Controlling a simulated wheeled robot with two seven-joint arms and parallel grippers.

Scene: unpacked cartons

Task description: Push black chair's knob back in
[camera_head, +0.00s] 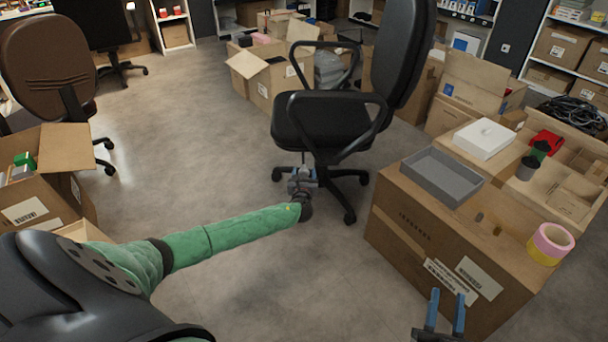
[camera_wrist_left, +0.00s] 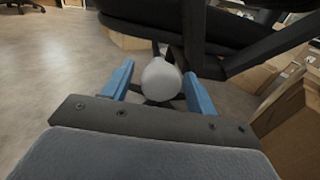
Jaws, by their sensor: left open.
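The black chair (camera_head: 325,122) stands in the middle of the head view, with its seat above my left gripper (camera_head: 302,178). In the left wrist view the chair's dark seat underside (camera_wrist_left: 190,30) fills the top. A pale grey, round-ended knob (camera_wrist_left: 161,80) sits below it, between the blue fingers of my open left gripper (camera_wrist_left: 158,76). There is a gap on each side of the knob; whether anything touches its end I cannot tell. In the head view the knob is hidden. My right gripper (camera_head: 447,296) is open and empty at the bottom right.
A large carton (camera_head: 400,222) stands right of the chair, bearing a grey tray (camera_head: 445,190), a white box (camera_head: 484,138) and tape rolls (camera_head: 551,243). A brown chair (camera_head: 48,62) and an open carton (camera_head: 66,148) are at left. The floor (camera_head: 200,140) between is clear.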

